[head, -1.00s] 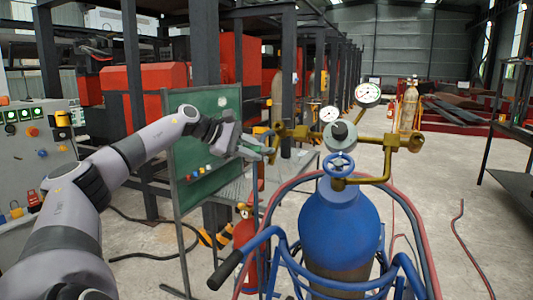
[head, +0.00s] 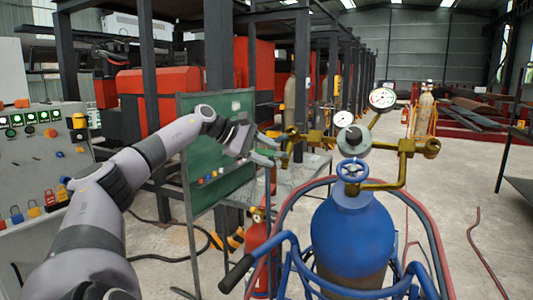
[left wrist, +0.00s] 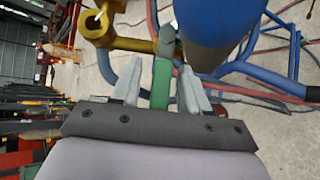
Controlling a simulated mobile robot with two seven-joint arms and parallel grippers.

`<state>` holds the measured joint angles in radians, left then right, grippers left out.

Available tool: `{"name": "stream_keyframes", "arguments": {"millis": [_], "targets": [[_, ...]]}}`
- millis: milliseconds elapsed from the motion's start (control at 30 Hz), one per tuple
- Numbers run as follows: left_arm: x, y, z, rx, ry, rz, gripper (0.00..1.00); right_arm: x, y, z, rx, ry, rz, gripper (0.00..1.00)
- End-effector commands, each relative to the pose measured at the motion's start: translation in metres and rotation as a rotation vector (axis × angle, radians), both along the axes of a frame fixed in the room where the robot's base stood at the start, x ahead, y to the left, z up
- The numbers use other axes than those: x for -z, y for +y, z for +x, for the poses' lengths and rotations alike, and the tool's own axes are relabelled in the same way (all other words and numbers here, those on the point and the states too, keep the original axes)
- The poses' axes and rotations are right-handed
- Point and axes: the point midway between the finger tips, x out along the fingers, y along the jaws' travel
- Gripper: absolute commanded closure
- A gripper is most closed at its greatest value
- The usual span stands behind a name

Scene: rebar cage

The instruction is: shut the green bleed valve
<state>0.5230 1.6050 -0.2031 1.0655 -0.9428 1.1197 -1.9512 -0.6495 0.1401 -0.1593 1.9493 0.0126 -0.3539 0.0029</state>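The green bleed valve's lever (left wrist: 161,84) shows in the left wrist view, below a grey rounded stem on the brass manifold. My left gripper (left wrist: 161,72) is open, with one finger on each side of the green lever. Narrow gaps seem to show between lever and fingers. In the head view my left gripper (head: 268,150) is at the left end of the brass manifold (head: 293,140); the green lever is too small to make out there. My right gripper is in neither view.
A blue gas cylinder (head: 352,235) with a blue handwheel (head: 352,170) stands in a blue cart, close beside the gripper. Gauges (head: 382,98) rise above the manifold. Red hoses (head: 435,235) loop around the cart. A green board (head: 215,150) stands behind my left arm.

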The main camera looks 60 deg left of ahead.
Motion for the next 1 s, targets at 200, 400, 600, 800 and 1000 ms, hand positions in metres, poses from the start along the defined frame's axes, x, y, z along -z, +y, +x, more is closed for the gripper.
{"name": "stream_keyframes", "arguments": {"millis": [200, 400, 600, 800, 1000], "targets": [[-0.001, 0.003, -0.007, -0.002, 0.001, 0.001, 0.55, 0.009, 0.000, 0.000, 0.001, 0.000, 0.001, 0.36], [-0.014, 0.009, -0.030, -0.004, -0.003, 0.003, 0.55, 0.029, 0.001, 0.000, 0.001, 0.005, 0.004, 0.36], [-0.030, 0.015, -0.053, -0.002, -0.001, 0.001, 0.55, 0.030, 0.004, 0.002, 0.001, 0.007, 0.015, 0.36], [-0.036, 0.016, -0.060, 0.000, 0.000, 0.000, 0.55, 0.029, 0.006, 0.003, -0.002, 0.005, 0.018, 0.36], [-0.036, 0.016, -0.060, 0.000, 0.000, 0.000, 0.55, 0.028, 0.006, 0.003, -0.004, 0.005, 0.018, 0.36]]}}
